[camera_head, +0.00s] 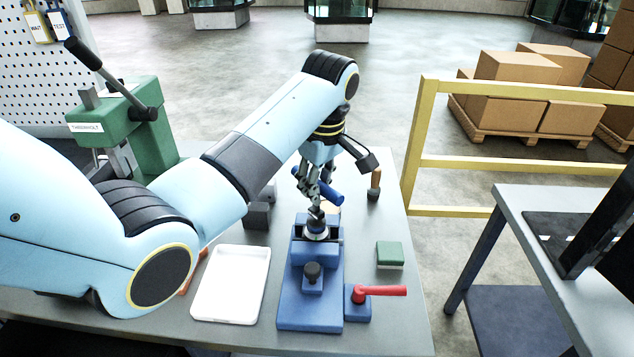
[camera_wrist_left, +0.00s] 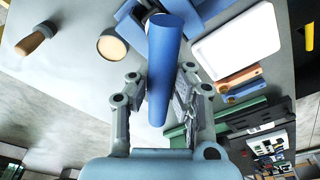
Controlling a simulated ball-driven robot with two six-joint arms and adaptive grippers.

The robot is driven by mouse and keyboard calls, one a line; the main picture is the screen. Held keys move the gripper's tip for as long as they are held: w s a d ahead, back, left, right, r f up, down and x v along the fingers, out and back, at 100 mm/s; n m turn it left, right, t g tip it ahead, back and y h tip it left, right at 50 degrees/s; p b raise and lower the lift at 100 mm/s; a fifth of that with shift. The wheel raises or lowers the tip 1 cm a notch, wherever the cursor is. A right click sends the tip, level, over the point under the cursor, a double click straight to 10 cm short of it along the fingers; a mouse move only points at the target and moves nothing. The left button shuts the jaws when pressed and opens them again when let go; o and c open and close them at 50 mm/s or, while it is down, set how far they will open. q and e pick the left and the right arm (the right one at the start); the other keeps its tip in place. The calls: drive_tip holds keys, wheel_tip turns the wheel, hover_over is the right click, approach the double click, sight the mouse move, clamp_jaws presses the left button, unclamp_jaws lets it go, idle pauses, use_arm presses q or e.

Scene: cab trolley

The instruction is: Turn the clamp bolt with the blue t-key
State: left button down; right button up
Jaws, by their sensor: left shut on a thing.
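The blue t-key's bar (camera_head: 329,189) is held crosswise in my left gripper (camera_head: 315,200). In the left wrist view the blue bar (camera_wrist_left: 166,70) lies between the two fingers (camera_wrist_left: 158,95), which are shut on it. The gripper is over the far end of the blue clamp fixture (camera_head: 294,310) on the table. A round grey-ringed piece (camera_head: 316,236), perhaps around the clamp bolt, sits in the fixture right below the fingers. The bolt itself and the key's lower end are hard to make out, so I cannot tell if they are engaged. My right gripper is out of view.
A white tray (camera_head: 232,283) lies left of the fixture. A red lever (camera_head: 381,291) on a blue block and a green block (camera_head: 390,254) are to its right. A yellow rail (camera_head: 480,165) lies beyond.

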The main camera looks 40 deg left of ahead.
use_arm(q)
drive_tip(key=shift+f, duration=0.45)
drive_tip(key=m, duration=0.5)
drive_tip(key=shift+t, duration=0.3)
drive_tip(key=shift+m, duration=0.5)
drive_tip(key=m, duration=0.4)
drive_tip(key=shift+h, duration=0.4)
